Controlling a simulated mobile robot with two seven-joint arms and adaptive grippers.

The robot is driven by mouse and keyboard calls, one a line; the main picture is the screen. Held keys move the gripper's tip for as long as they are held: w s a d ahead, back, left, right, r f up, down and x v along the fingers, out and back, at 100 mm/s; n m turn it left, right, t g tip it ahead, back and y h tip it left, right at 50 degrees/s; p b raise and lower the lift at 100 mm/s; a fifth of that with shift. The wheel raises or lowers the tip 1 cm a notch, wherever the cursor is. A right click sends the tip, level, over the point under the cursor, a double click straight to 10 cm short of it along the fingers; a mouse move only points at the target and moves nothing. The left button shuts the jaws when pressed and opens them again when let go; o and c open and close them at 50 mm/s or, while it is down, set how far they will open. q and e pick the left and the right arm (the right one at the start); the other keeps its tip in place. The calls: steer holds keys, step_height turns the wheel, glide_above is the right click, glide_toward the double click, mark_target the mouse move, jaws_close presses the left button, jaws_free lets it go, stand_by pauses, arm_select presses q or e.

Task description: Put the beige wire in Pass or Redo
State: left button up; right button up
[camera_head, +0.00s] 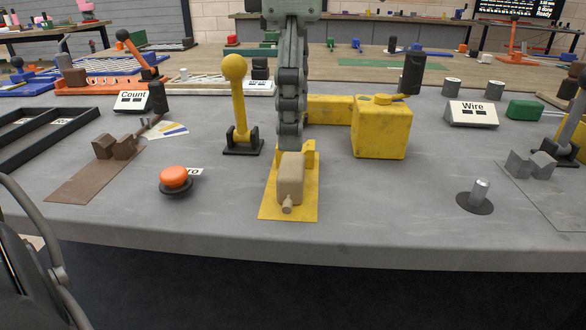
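A beige block with a small round peg at its near end, which I take to be the beige wire (291,178), lies on a yellow plate (268,207) at the front middle of the table. One grey-green gripper (290,146) comes down from the top middle, seen edge-on. Its tips end at or just above the far end of the beige block. I cannot tell whether they touch it, or which arm carries this gripper. No second gripper is clearly visible. Black open trays (45,140) stand at the left; a label there is too hidden to read.
A yellow lever (236,95) stands left of the gripper and a yellow box (381,128) right of it. An orange button (174,177) and a brown fixture (116,146) are to the left. Signs read Count (133,100) and Wire (472,113). A metal peg (480,190) stands right.

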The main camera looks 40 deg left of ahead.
mark_target(291, 163)
arm_select(q)
steer(key=f, duration=0.5)
steer(key=shift+s+a, duration=0.1)
steer(key=shift+s, duration=0.1)
steer(key=shift+f, duration=0.35)
steer(key=shift+w, duration=0.1)
steer(key=c, duration=1.3)
arm_select(e)
steer(key=shift+w+a+r+t+y, duration=0.2)
steer(key=shift+w+a+t, duration=0.1)
steer(key=shift+w+a, duration=0.25)
steer(key=shift+w+a+r+t+y, duration=0.15)
steer(key=shift+w+a+t, duration=0.15)
steer(key=shift+w, duration=0.3)
arm_select(q)
steer(key=shift+r, duration=0.1)
